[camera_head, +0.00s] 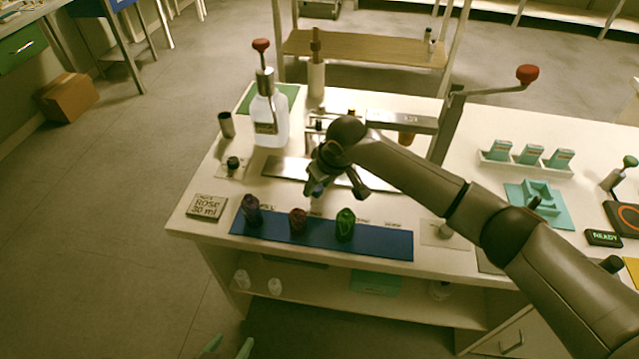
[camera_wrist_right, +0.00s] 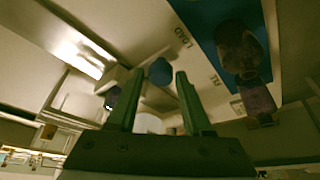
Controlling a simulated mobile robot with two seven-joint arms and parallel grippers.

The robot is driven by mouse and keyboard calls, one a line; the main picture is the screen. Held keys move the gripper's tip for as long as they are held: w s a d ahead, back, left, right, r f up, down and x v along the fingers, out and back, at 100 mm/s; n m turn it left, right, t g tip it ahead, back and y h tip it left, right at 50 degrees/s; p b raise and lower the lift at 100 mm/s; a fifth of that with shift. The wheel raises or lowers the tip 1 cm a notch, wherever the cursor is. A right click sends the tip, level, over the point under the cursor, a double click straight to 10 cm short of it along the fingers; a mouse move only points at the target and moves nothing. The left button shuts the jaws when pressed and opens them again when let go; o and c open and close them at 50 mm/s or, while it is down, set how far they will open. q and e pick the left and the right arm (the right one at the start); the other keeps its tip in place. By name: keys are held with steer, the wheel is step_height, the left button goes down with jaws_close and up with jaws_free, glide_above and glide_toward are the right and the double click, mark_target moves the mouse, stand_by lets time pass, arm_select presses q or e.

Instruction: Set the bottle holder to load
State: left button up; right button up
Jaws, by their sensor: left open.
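My right gripper (camera_head: 338,188) hangs over the metal strip (camera_head: 285,168) at the middle of the bench. It also shows in the right wrist view (camera_wrist_right: 158,78), with its green fingers apart and nothing clearly gripped. A round dark blue thing (camera_wrist_right: 159,70) shows between or just beyond its fingertips; I cannot tell whether it belongs to the bottle holder. The holder itself is not clearly seen, and my arm covers part of the strip. The word LOAD (camera_wrist_right: 183,37) is printed beside the blue strip. My left gripper (camera_head: 229,346) is low at the bottom edge, open and empty, away from the bench.
A blue strip (camera_head: 385,245) along the front carries purple (camera_head: 251,211), red (camera_head: 298,220) and green (camera_head: 345,224) bottles. A white bottle (camera_head: 268,122) stands at the back left. A ROSE 30 ml card (camera_head: 207,207) lies at the left. A teal tray (camera_head: 541,203) is at the right.

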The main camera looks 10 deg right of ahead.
steer(key=shift+o, duration=1.3)
steer(key=shift+s+r, duration=0.1)
steer(key=shift+r, duration=0.2)
arm_select(q)
steer(key=shift+s+a+r+p, duration=0.35)
steer(key=shift+a+p, duration=0.2)
steer(key=shift+p, duration=0.35)
arm_select(e)
steer(key=v, duration=1.2)
arm_select(q)
steer(key=shift+w+d+r, duration=0.15)
steer(key=shift+r, duration=0.05)
arm_select(e)
steer(key=shift+f, duration=0.1)
